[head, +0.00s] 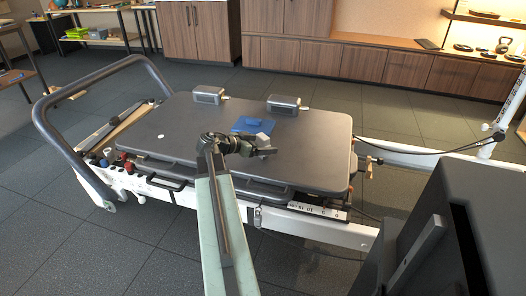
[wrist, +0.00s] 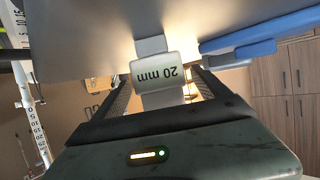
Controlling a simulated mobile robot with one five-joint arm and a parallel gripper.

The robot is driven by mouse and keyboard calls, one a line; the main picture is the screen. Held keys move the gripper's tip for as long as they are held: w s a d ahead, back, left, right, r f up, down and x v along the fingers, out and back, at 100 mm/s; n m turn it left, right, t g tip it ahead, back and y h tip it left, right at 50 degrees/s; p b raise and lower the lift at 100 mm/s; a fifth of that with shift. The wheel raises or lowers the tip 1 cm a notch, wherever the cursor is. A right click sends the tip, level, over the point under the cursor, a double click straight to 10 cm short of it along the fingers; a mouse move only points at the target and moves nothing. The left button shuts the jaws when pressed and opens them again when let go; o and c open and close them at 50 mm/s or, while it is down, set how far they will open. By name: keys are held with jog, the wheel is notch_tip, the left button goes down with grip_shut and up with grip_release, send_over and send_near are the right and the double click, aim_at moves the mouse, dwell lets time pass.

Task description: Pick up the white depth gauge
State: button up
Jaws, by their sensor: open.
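The white depth gauge (wrist: 157,72), marked "20 mm", shows upside down in the middle of the wrist view, against the dark padded top. In the head view a small pale piece of it (head: 263,139) shows beside my gripper. My gripper (head: 258,150) is over the near middle of the padded top. In the wrist view its two dark fingers (wrist: 163,86) are open, one on each side of the gauge. I cannot tell whether either finger touches it. My gripper partly hides the gauge in the head view.
A blue mat (head: 243,126) with a blue block (head: 253,122) lies just behind the gauge on the padded top (head: 200,120). Two grey shoulder blocks (head: 283,104) stand at its far edge. A white disc (head: 160,136) lies at left. The right part of the top is clear.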

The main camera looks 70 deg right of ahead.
aim_at(269, 144)
jog(key=x, duration=0.3)
jog(key=shift+d+f+b, duration=0.15)
jog(key=shift+b, duration=0.25)
jog(key=c, duration=1.7)
